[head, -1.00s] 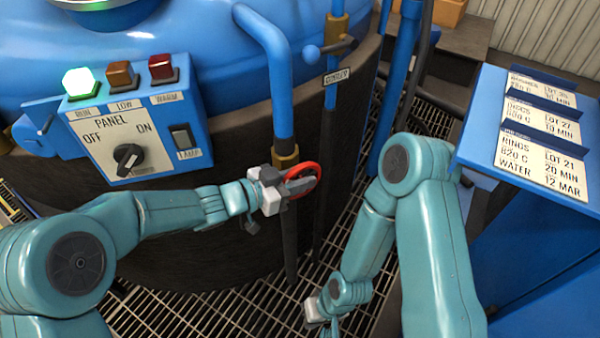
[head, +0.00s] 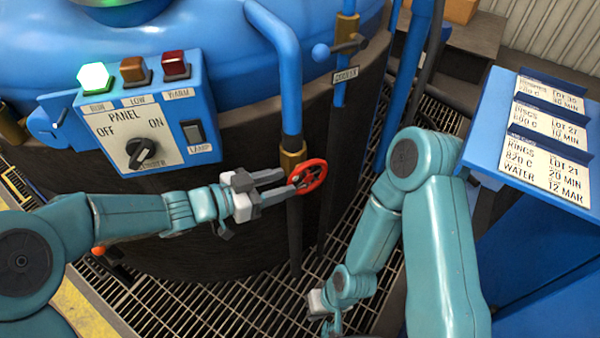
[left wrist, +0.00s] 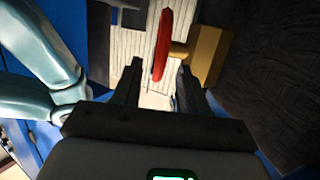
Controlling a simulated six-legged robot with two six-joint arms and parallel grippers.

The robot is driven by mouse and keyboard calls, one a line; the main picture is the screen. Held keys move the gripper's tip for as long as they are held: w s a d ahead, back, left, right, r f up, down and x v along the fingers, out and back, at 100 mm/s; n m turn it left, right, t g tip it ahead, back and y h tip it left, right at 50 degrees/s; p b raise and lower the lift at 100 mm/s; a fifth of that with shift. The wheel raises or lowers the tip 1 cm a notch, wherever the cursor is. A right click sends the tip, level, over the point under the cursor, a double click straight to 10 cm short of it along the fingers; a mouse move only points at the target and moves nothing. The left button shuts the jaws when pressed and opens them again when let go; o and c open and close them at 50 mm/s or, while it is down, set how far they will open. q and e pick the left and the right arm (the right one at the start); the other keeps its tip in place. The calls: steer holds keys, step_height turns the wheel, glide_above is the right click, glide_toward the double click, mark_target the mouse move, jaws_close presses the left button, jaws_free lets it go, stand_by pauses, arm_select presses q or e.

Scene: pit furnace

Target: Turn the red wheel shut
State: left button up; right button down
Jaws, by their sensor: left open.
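The red wheel (head: 308,176) sits on a brass valve (head: 291,160) at the foot of a blue pipe. My left gripper (head: 289,180) is at the wheel's left side, open, with its fingers pointing at the near rim. In the left wrist view the red wheel (left wrist: 163,45) shows nearly edge-on, with its brass stem to the right. Its lower rim lies in line with the gap between the open fingers (left wrist: 157,85); I cannot tell whether they touch it. My right gripper (head: 322,306) hangs low over the grating, its fingers too small to read.
A panel (head: 138,128) with a knob and a lit green lamp is at upper left of the left gripper. The dark furnace wall (head: 235,150) stands behind the wheel. A blue stand (head: 480,148) with label cards is at right. Floor grating (head: 200,300) lies below.

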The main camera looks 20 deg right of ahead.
arm_select(q)
steer(key=p+v, duration=0.1)
steer(key=v, duration=0.7)
steer(key=shift+a, duration=0.35)
arm_select(e)
steer(key=shift+r, duration=0.85)
arm_select(q)
steer(key=shift+s+a, duration=0.1)
arm_select(e)
steer(key=shift+f, duration=0.15)
